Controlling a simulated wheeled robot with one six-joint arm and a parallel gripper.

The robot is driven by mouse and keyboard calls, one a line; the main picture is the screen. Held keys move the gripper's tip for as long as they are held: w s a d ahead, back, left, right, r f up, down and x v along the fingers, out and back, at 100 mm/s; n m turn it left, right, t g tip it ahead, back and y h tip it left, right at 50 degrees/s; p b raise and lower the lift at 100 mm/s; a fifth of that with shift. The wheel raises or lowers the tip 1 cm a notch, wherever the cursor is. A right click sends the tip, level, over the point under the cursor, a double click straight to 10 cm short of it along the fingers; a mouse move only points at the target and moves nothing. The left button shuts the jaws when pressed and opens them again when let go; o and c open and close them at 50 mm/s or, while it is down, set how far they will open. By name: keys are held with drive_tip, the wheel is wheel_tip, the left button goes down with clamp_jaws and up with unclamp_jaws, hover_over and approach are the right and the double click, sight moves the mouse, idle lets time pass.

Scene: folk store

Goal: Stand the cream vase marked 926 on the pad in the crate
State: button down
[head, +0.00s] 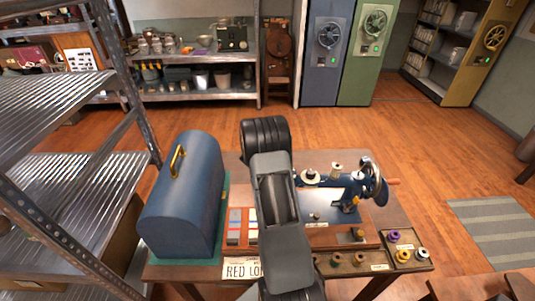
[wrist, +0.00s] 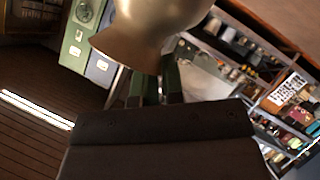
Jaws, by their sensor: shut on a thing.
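In the wrist view a smooth tan-cream vase (wrist: 150,28) fills the top middle, its flared end towards the camera and its other end cut off by the frame. No number can be read on the part that shows. My gripper (wrist: 158,88) is shut on the vase, its greenish fingers partly hidden behind it. The vase is held up in the air and looks tilted in that view. In the head view my arm covers the middle, and neither the gripper nor the vase can be seen. The crate and its pad cannot be made out in either view.
A wooden table (head: 180,272) stands in front of me with a domed blue case (head: 185,195), a blue sewing machine (head: 335,190) and a spool tray (head: 408,259). Metal shelving (head: 60,180) stands close at left. Floor (head: 450,145) is open beyond the table at right.

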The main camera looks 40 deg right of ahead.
drive_tip(key=shift+d+f, duration=0.25)
drive_tip(key=shift+f, duration=0.05)
drive_tip(key=f, duration=0.1)
drive_tip(key=p, duration=0.1)
drive_tip(key=f, duration=0.1)
drive_tip(key=shift+w+d+f, duration=0.1)
drive_tip(key=shift+d+f, duration=0.15)
drive_tip(key=shift+f, duration=0.5)
drive_tip(key=shift+f, duration=0.1)
drive_tip(key=c, duration=1.2)
unclamp_jaws()
